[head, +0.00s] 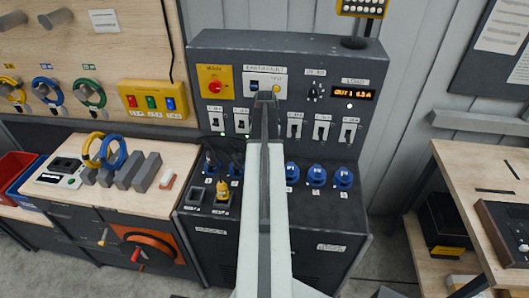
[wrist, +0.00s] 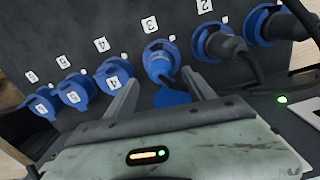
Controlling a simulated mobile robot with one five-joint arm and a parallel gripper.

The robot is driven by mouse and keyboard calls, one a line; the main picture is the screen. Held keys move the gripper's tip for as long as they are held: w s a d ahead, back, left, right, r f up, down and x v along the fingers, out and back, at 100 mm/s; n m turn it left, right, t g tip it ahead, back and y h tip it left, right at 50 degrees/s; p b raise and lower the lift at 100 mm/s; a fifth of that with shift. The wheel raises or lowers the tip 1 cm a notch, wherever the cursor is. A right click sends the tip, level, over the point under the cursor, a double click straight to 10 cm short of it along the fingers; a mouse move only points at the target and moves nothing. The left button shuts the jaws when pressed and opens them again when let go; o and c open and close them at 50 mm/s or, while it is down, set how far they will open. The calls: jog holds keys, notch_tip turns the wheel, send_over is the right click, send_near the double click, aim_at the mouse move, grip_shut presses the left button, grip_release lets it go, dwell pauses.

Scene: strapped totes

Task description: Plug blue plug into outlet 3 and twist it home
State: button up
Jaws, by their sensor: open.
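Outlet 3 (wrist: 158,58) is a round blue socket in the wrist view, with its label upside down above it. A blue flap (wrist: 172,97) hangs at it, between the fingers of my gripper (wrist: 161,83). My gripper is open, one finger on each side, just in front of the outlet. I cannot tell whether a finger touches it or whether any plug sits inside. In the head view my arm hides outlet 3. I cannot make out the blue plug for certain; a blue looped cable (head: 113,155) hangs on the left bench.
Dark plugs with cables sit in outlet 2 (wrist: 222,45) and the outlet beside it. Outlet 4 (wrist: 112,76) and the others beyond it are capped. A yellow plug (head: 222,190) stands in a rest below the outlets. Switches line the panel (head: 275,60) above.

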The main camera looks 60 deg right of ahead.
notch_tip(320, 180, down, 7)
jog(key=b, duration=0.6)
jog(key=shift+r, duration=0.15)
grip_shut()
jog(key=shift+m, duration=1.5)
jog(key=shift+m, duration=0.7)
grip_release()
